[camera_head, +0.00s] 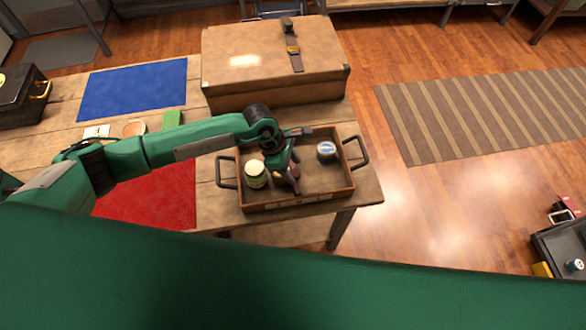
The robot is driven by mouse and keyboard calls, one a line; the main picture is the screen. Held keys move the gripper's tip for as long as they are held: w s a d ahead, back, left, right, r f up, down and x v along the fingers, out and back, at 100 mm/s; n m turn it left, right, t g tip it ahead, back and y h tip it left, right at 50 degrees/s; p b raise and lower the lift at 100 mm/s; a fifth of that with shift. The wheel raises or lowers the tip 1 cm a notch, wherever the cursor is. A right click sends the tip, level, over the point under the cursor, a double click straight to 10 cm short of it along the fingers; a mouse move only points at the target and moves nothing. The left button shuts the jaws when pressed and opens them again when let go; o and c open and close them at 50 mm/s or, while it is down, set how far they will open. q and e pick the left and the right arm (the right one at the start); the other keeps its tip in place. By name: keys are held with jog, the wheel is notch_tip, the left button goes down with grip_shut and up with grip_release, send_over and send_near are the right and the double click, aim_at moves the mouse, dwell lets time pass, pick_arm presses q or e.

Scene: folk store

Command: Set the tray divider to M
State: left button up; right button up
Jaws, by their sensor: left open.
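The wooden tray (318,197) with dark handles on both ends sits near the right end of the wooden table. Pale marks on its front wall are too small to read. My left gripper (293,184) reaches down into the middle of the tray and is open. A dark brown piece shows at its fingertips; I cannot tell whether it is the divider or whether the fingers touch it. The arm hides much of the tray's middle. A pale jar (256,175) stands left of the gripper, and a blue-topped tin (326,151) stands to the right. My right gripper is out of view.
A large brown case (250,65) lies behind the tray. A black box (20,97) stands at far left.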

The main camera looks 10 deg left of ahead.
pick_arm(q)
jog(key=b+v, duration=0.4)
jog(key=v, duration=0.8)
jog(key=shift+r, duration=0.2)
